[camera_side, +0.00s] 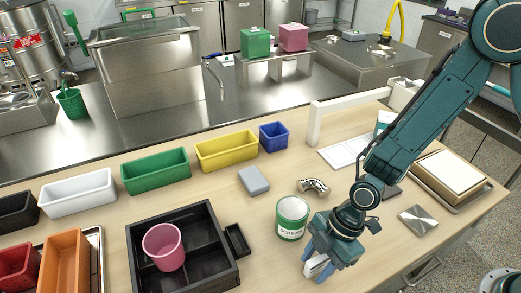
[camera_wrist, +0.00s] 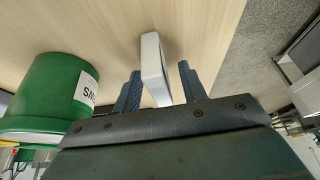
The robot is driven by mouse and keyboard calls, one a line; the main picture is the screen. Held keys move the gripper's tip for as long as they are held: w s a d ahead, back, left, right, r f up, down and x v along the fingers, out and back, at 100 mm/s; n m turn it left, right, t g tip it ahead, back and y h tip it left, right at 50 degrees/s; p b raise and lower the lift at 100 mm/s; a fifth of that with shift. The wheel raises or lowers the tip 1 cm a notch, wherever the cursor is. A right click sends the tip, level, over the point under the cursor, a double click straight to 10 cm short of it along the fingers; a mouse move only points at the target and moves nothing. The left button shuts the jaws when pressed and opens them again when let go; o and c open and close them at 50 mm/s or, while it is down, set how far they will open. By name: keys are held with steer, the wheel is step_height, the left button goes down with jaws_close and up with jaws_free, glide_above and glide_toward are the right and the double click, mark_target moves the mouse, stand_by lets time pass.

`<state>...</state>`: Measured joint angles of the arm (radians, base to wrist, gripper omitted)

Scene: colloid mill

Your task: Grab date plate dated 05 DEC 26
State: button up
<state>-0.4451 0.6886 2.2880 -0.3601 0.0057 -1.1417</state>
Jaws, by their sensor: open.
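My gripper (camera_side: 317,270) is low over the near part of the wooden table, beside the green screws tub. In the wrist view, the open fingers of my gripper (camera_wrist: 159,76) stand on either side of a small white block-like plate (camera_wrist: 154,58), with a gap to each finger. The white plate (camera_side: 317,263) also shows between the fingers in the side view, partly hidden by them. No date can be read on it, so I cannot tell whether it is the 05 DEC 26 plate.
The green screws tub (camera_side: 291,219) stands close left of my gripper; it also shows in the wrist view (camera_wrist: 45,95). A pipe elbow (camera_side: 314,187), grey block (camera_side: 254,181) and black divided tray (camera_side: 205,268) with a pink cup (camera_side: 163,247) lie left. A metal plate (camera_side: 418,220) lies right.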

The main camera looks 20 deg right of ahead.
mark_target(318, 259)
steer(key=shift+a+f, duration=0.1)
steer(key=shift+f, duration=0.05)
stand_by(0.4)
jaws_close()
step_height(318, 259, up, 20)
stand_by(1.2)
stand_by(0.4)
